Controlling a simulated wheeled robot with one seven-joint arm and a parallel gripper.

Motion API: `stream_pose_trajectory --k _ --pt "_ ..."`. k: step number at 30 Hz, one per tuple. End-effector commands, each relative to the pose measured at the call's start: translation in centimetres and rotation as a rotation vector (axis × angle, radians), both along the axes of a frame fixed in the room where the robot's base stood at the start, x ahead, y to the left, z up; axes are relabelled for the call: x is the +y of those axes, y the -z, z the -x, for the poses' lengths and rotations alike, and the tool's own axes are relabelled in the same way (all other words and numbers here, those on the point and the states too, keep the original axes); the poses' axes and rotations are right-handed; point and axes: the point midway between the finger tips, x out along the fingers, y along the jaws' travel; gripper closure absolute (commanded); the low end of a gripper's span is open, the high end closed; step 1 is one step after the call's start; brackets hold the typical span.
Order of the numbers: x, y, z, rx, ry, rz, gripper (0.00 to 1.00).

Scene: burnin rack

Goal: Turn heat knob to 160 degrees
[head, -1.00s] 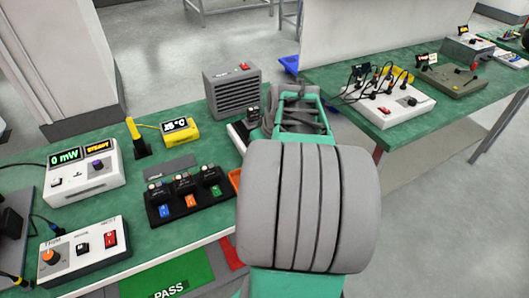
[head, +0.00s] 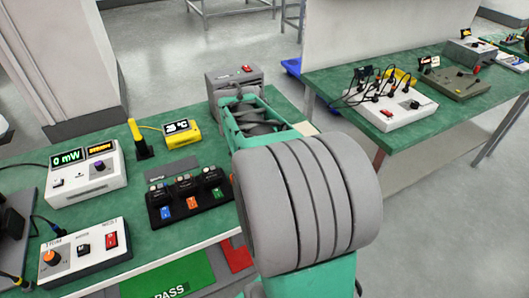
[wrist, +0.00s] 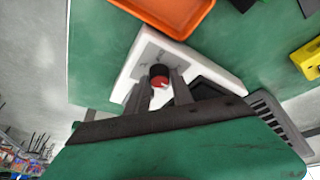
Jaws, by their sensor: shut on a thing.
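A round dark knob with a red face (wrist: 160,80) stands on a white box (wrist: 206,66) in the wrist view; I take it as the heat knob. My gripper (wrist: 161,84) has a finger on each side of it and is shut on it. The markings around the knob are too small to read. In the head view my arm hides the knob, the box and the gripper fingers. A yellow meter (head: 182,131) with a °C display stands on the bench; its digits are blurred.
A grey vented unit (head: 222,84) stands behind my arm. An orange tray (wrist: 172,12) lies beside the white box. A black holder (head: 188,206) with several small modules, a white meter box (head: 84,182) and a white switch box (head: 84,254) stand to the left.

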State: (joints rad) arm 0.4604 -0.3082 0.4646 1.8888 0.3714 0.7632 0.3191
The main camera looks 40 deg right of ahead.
Motion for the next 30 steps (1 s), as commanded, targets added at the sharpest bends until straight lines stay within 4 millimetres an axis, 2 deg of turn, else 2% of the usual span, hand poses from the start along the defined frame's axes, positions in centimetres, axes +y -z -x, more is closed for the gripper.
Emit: stream_pose_trajectory --k 15,21,30 --pt "0.01 -0.11 -0.41 -0.002 0.439 0.000 1.00" --pt "-0.01 -0.08 -0.45 -0.003 0.543 0.000 1.00" --pt "-0.01 -0.06 -0.46 -0.002 0.607 -0.001 1.00"
